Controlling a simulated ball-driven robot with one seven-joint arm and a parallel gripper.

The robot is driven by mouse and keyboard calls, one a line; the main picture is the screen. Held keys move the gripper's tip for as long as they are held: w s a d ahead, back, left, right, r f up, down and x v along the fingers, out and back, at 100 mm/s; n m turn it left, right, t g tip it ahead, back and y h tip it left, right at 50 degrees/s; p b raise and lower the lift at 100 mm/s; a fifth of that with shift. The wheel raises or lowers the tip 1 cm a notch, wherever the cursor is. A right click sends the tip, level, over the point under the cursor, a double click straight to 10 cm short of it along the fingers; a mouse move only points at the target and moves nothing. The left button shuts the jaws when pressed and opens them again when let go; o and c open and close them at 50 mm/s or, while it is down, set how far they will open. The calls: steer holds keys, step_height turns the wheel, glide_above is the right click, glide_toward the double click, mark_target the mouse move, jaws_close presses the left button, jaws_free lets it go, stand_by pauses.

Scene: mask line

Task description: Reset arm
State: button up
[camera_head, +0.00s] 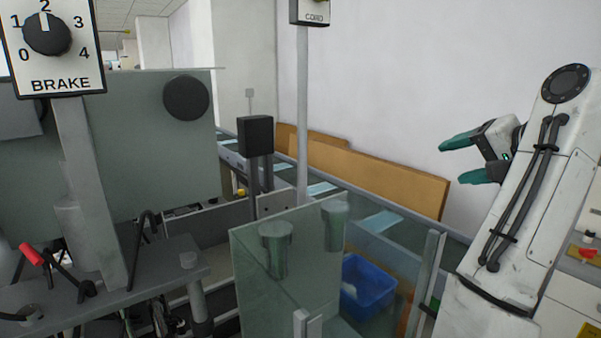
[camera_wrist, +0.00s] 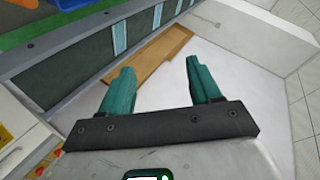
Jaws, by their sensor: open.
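My gripper (camera_head: 462,160) is at the right in the head view, raised beside my white arm and pointing left. Its two green fingers are apart, with nothing between them. In the wrist view the gripper (camera_wrist: 160,85) also shows open and empty. Beyond its fingers are a brown board, a pale surface and part of the conveyor. It touches nothing that I can see.
A conveyor (camera_head: 385,222) carries several pale blue masks. A blue bin (camera_head: 367,288) shows behind a glass panel (camera_head: 285,262). A BRAKE dial box (camera_head: 52,45) stands at the left. Brown boards (camera_head: 375,175) lean on the white wall. A red-handled lever (camera_head: 31,254) is lower left.

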steer(key=s+d+f+n+g+h, duration=0.15)
steer(key=s+f, duration=0.35)
steer(key=f, duration=0.6)
steer(key=s+f+n+g+h, duration=0.15)
steer(key=s+f, duration=0.35)
steer(key=f, duration=0.6)
steer(key=s+d+f+g+h, duration=0.15)
steer(key=s+f, duration=0.25)
steer(key=f, duration=0.7)
steer(key=s+a+f+n+g, duration=0.1)
steer(key=s+f+g, duration=0.1)
steer(key=s+f, duration=0.4)
steer(key=s+a+f+n+g, duration=0.1)
steer(key=s+f, duration=0.5)
steer(key=s, duration=0.8)
steer(key=s+a+f+n+g, duration=0.2)
steer(key=s+f, duration=0.4)
steer(key=s, duration=0.4)
steer(key=shift+s+n+g, duration=0.3)
steer(key=shift+g, duration=0.35)
